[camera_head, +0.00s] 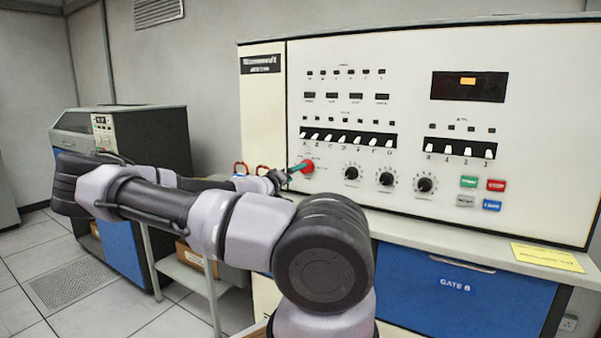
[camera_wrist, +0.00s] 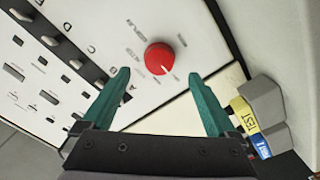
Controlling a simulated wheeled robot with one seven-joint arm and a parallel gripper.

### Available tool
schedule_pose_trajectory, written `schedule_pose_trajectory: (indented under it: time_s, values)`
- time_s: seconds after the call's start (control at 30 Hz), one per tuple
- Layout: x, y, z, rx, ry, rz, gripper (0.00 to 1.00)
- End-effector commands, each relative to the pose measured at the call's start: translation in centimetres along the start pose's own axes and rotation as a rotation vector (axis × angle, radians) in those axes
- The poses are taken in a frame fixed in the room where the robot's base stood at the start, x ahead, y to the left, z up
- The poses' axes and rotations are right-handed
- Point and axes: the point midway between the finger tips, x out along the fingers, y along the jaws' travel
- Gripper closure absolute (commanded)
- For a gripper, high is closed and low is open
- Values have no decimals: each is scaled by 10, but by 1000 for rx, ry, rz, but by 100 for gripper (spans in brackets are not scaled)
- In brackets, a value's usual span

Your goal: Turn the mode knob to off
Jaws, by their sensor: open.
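The mode knob is a round red knob (camera_wrist: 160,58) with a white pointer line, on the cream panel, with small printed labels around one side. In the wrist view its pointer aims down and slightly right, and the labels are too small to read surely. In the head view the red knob (camera_head: 308,166) is at the panel's lower left, partly covered by my gripper. My gripper (camera_wrist: 160,82) is open, its two teal fingers on either side of and short of the knob in the wrist view. In the head view the gripper (camera_head: 299,168) points right at the knob; contact cannot be told.
A row of white toggle switches (camera_head: 345,139) sits just above the knob, and several black knobs (camera_head: 386,178) lie to its right. Coloured push buttons (camera_head: 491,205) are at lower right. A yellow and blue tagged object (camera_wrist: 250,125) is close to the right finger in the wrist view.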

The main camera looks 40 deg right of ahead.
Motion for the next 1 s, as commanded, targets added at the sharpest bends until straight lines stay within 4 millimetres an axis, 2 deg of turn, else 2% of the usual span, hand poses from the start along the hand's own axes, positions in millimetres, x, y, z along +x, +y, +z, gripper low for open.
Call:
schedule_pose_trajectory:
  time_s: [0.1, 0.3, 1.0]
  values:
    - [-22, 0, -1, -1, 3, -1, 7]
    - [-42, 0, -1, -1, 2, 0, 7]
    - [-46, 0, 0, 0, 0, 0, 7]
